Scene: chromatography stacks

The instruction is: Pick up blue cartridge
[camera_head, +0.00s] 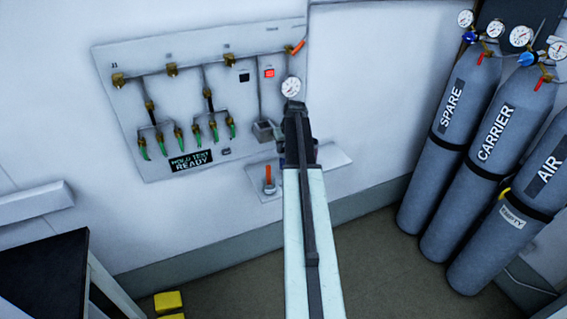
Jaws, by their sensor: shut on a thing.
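My gripper (296,118) is at the far end of my arm, in front of the wall panel and above the small wall shelf (335,160). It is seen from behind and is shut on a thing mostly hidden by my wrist. A small bluish patch (281,147) shows at the gripper's left side, and I take it for the blue cartridge. Its shape and tilt cannot be made out. No other blue cartridge shows on the shelf, though my arm covers the shelf's middle.
An orange-topped piece (268,178) stands on the shelf's left part. Grey gas cylinders (485,140) stand at right. A dark-topped table (45,275) is at lower left.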

